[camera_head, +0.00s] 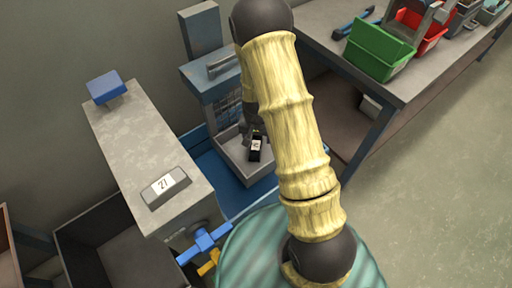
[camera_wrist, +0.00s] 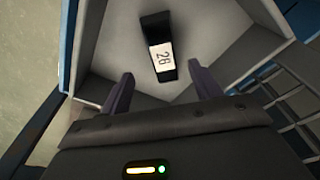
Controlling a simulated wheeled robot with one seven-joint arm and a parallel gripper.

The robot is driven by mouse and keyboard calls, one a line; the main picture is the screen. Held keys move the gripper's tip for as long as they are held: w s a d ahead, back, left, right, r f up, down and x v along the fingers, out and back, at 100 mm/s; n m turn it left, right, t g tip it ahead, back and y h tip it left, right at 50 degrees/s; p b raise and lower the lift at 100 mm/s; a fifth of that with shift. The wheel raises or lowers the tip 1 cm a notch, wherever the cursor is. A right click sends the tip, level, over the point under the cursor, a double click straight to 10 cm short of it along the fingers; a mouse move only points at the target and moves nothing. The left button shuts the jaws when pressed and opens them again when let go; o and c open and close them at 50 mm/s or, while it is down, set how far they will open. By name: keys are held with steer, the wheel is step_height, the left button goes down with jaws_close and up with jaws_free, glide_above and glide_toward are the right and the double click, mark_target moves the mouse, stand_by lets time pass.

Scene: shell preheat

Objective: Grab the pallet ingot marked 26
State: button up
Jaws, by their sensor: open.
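The ingot marked 26 (camera_wrist: 160,50) is a small black block with a white label. It lies in a light grey open tray (camera_wrist: 110,55), apart from the tray walls in the wrist view. In the head view the ingot (camera_head: 256,149) shows in the tray, close beside my arm. My gripper (camera_wrist: 162,82) is open and empty. Its two dark fingers point toward the ingot, one to each side of its near end, and do not touch it as far as I can see. In the head view my gripper is mostly hidden behind my arm.
A grey block marked 21 or 27 (camera_head: 166,187) lies on a grey cabinet (camera_head: 130,135) at left, with a blue valve handle (camera_head: 204,242) below. A workbench (camera_head: 335,30) at right carries a green bin (camera_head: 378,50) and a red bin. Open floor (camera_head: 450,190) lies at right.

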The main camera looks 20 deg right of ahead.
mark_target(256, 144)
steer(key=f, duration=0.5)
steer(key=shift+w+a+f+b, duration=0.1)
steer(key=shift+w+a+b, duration=0.05)
steer(key=shift+w+b, duration=0.15)
steer(key=shift+c, duration=0.4)
jaws_close()
steer(key=shift+w+r, duration=0.15)
steer(key=shift+r, duration=0.35)
step_height(256, 144, up, 9)
steer(key=p, duration=0.1)
